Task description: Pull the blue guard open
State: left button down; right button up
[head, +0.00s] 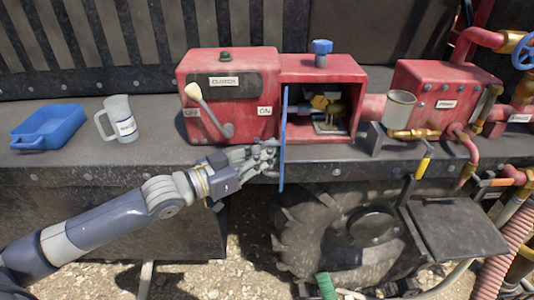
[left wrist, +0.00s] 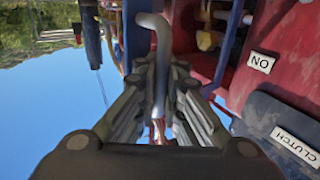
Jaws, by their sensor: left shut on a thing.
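The blue guard (head: 283,140) is seen nearly edge-on in the head view as a thin upright blue strip. It stands out from the left side of the opening in the red housing (head: 345,66), and the inside of that opening shows. My left gripper (head: 268,157) is at the left face of the guard, at its lower half. In the left wrist view its fingers (left wrist: 158,100) are shut around a bent grey handle (left wrist: 155,35). The exact contact on the handle is partly hidden by the fingers. My right gripper is not in view.
Left of the guard is the red clutch box (head: 228,60) with a lever (head: 205,105). A blue tray (head: 48,128) and a clear jug (head: 118,119) stand on the ledge at left. Pipes and a red box (head: 440,98) with a cup (head: 399,108) before it are at right.

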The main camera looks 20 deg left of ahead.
pick_arm(q)
jog(key=shift+s+d+f, duration=0.15)
jog(key=shift+f, duration=0.15)
jog(key=c, duration=2)
grip_release()
jog(key=shift+r, duration=0.1)
jog(key=shift+o, duration=0.2)
jog(key=shift+s+r, duration=0.2)
jog(key=shift+a+f, duration=0.1)
jog(key=shift+a, duration=0.1)
jog(key=v, duration=1.2)
jog(key=shift+d, duration=0.1)
